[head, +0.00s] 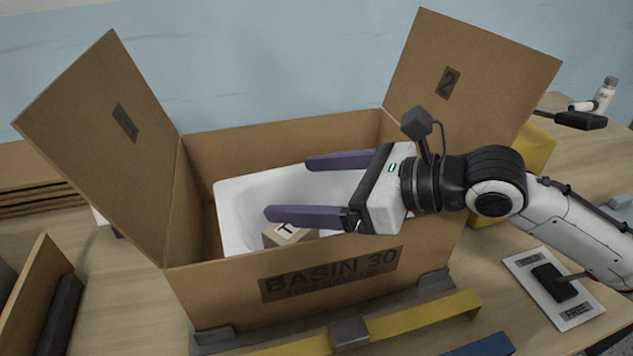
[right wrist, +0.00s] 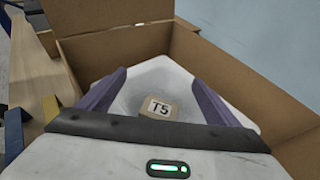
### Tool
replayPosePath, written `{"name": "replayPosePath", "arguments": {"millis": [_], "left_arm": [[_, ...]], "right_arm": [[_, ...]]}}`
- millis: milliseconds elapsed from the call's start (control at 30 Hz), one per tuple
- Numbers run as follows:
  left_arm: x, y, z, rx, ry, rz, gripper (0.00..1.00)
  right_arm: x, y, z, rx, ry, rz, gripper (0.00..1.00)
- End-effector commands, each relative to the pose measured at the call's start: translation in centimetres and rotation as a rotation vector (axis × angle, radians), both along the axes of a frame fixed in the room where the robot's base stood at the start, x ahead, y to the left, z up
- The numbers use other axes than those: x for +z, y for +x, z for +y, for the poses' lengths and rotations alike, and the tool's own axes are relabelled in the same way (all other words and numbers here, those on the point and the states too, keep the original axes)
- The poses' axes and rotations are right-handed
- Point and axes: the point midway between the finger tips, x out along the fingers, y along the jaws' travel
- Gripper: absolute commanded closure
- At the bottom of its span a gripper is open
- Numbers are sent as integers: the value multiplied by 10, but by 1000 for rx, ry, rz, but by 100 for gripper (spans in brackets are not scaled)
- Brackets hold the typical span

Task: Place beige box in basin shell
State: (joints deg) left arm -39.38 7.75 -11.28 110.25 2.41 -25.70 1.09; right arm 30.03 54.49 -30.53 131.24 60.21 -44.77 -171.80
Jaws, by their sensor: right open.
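The beige box (head: 284,235) with a white label rests inside the white basin shell (head: 236,209); in the right wrist view the box (right wrist: 157,110) reads T5 and lies in the shell (right wrist: 160,75). The shell sits within an open cardboard carton (head: 222,290) marked BASIN 30. My right gripper (head: 303,187) is open, its two purple fingers spread above the shell. In the right wrist view the box shows between the fingers, and nothing is gripped. The box's lower part is hidden by the carton's front wall in the head view. My left gripper is not in view.
Carton flaps stand raised at left (head: 90,125) and right (head: 470,85). A yellow bar (head: 420,318) runs along the carton's front. A small switch plate (head: 553,287) lies to the right.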

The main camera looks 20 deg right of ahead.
Motion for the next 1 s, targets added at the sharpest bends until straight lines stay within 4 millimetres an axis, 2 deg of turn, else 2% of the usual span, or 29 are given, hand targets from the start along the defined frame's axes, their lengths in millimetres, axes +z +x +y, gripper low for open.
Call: {"name": "replayPosePath", "arguments": {"millis": [33,100,167,400,600,1000], "left_arm": [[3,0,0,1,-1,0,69],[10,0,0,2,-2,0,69],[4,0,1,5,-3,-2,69],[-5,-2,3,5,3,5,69],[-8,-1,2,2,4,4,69],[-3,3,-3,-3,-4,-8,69]], "right_arm": [[-10,-4,1,4,-13,34,15],[-1,-4,1,4,-11,33,15],[-3,-7,-5,1,-17,31,15],[14,-28,-31,0,-17,22,15],[24,-40,-45,1,-12,20,15],[32,-48,-52,2,-7,17,15]]}}
